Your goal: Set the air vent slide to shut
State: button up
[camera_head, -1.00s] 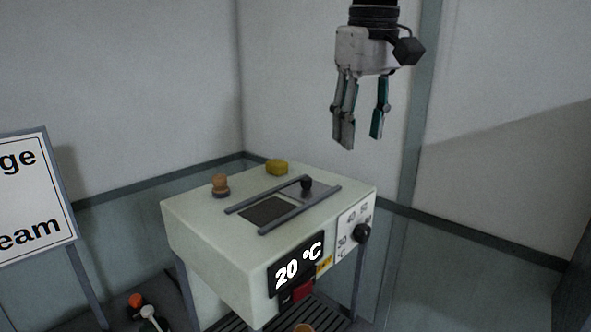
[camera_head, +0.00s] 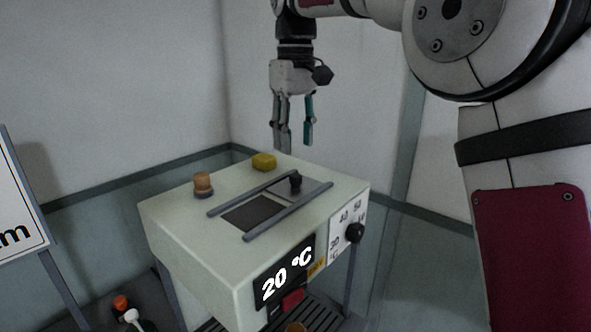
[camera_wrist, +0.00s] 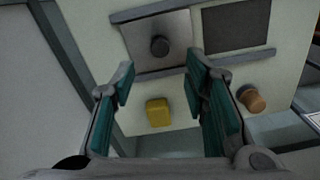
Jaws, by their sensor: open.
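The air vent slide is a grey plate (camera_wrist: 152,40) with a dark round knob (camera_head: 295,181) between two grey rails (camera_head: 288,211) on top of the pale machine (camera_head: 185,229). The plate sits at the right end of the rails in the head view, and the dark vent opening (camera_head: 253,213) is uncovered beside it. The knob also shows in the wrist view (camera_wrist: 159,45). My gripper (camera_head: 295,146) is open and empty, pointing down above the machine's back edge. In the wrist view the knob lies ahead of and between the fingers, apart from them.
A yellow block (camera_head: 264,161) and an orange-brown knob (camera_head: 203,185) stand on the machine's top near the rails. The front has a 20 °C display (camera_head: 287,274), a red part (camera_head: 292,299) and a black dial (camera_head: 355,232). A sign (camera_head: 18,215) stands at left.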

aim_at(295, 175)
notch_tip(295, 175, down, 8)
jog(key=shift+p, duration=1)
grip_shut()
